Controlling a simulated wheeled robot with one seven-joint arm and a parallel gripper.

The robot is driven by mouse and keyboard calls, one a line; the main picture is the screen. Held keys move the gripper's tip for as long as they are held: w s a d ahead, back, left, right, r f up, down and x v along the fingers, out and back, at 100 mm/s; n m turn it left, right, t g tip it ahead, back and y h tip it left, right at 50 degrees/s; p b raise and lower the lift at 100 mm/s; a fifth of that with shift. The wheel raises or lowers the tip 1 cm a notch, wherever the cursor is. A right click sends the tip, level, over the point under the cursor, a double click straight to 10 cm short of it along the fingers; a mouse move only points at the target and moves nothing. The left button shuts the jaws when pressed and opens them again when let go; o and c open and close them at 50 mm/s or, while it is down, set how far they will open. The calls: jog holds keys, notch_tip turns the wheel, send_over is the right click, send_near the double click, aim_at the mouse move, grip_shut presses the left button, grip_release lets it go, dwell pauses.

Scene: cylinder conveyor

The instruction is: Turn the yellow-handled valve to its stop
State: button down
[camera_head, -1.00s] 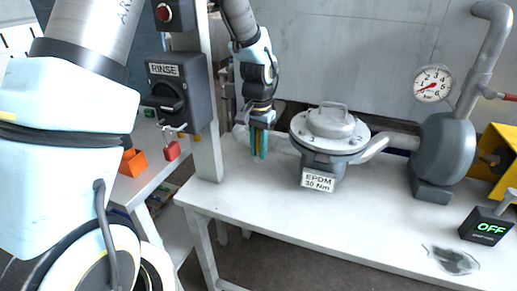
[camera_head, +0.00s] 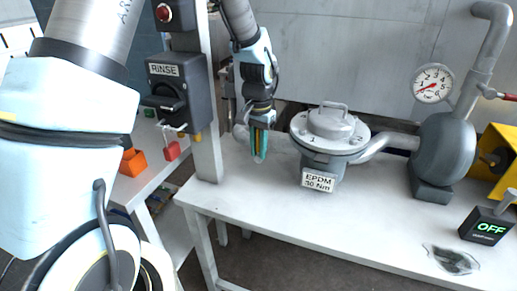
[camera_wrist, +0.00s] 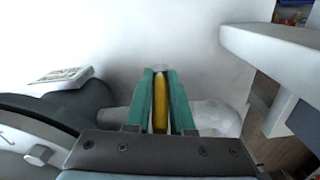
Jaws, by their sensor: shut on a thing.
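My gripper (camera_head: 259,146) points down at the left of the dome-topped grey housing, over the pale pipe. In the wrist view its two teal fingers (camera_wrist: 160,105) are closed on the yellow handle (camera_wrist: 160,100), which stands as a narrow upright bar between them. In the head view the fingers hide most of the handle. The pale pipe and valve body (camera_wrist: 215,118) lie beneath the fingers. The handle's stop cannot be made out.
The grey housing (camera_head: 330,128) with an EPDM 30 Nm plate stands right of my gripper. A post with a RINSE switch box (camera_head: 179,92) rises to the left. A gauge (camera_head: 432,84), grey tank (camera_head: 446,150) and OFF display (camera_head: 487,226) are farther right. The bench front (camera_head: 330,230) is clear.

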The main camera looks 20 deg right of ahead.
jog(key=shift+w+a+g+h+p, duration=0.15)
jog(key=shift+a+g+h+p, duration=0.05)
jog(key=shift+g+h+p, duration=0.2)
jog(key=c, duration=0.8)
grip_release()
jog(key=r, duration=0.3)
jog(key=r+b, duration=0.1)
jog(key=r, duration=0.3)
jog(key=w+a+r+b, duration=0.1)
jog(key=r, duration=0.2)
jog(key=shift+r, duration=0.35)
jog(key=shift+c, duration=0.2)
